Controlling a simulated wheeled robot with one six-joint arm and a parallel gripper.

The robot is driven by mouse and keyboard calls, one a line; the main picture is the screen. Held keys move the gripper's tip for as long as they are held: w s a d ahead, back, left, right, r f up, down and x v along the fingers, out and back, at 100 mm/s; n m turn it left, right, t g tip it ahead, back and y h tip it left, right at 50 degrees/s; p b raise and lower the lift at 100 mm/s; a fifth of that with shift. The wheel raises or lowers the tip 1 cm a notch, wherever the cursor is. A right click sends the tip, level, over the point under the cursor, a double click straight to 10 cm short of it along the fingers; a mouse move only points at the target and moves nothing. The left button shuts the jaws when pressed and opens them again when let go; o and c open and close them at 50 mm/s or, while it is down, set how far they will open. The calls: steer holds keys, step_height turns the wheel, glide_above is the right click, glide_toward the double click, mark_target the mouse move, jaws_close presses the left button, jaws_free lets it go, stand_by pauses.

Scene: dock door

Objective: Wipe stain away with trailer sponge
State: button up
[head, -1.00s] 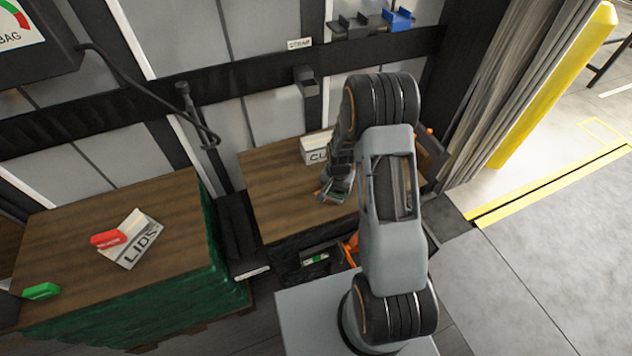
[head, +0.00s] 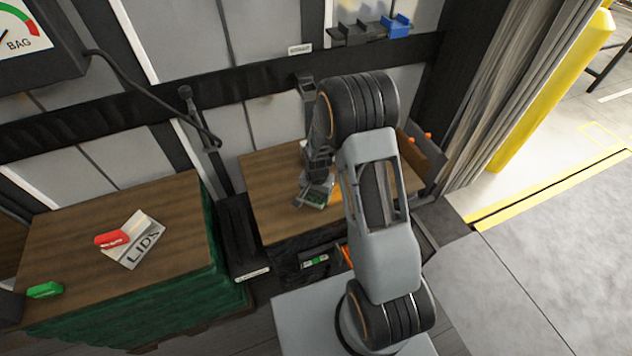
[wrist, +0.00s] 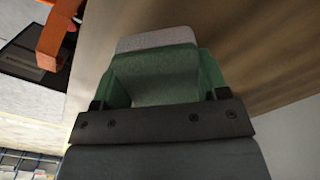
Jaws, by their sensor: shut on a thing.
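My gripper (head: 314,198) is low over the right wooden-topped surface (head: 268,175). In the wrist view, its green fingers (wrist: 160,72) are shut on the sponge (wrist: 155,42), a block with a pale grey face and a greenish body. The bare wooden top lies close beyond the sponge; I cannot tell whether they touch. In the head view the sponge is too small and too hidden to make out clearly. I cannot make out the stain in either view; my arm covers part of the wooden top.
A left wooden-topped stack (head: 75,220) bears a LIDS box (head: 140,243), a red item (head: 111,239) and a green item (head: 45,290). A black rail (head: 250,85) carries a blue holder (head: 395,26).

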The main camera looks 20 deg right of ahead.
steer(key=shift+r+p, duration=1.55)
steer(key=shift+r, duration=1.05)
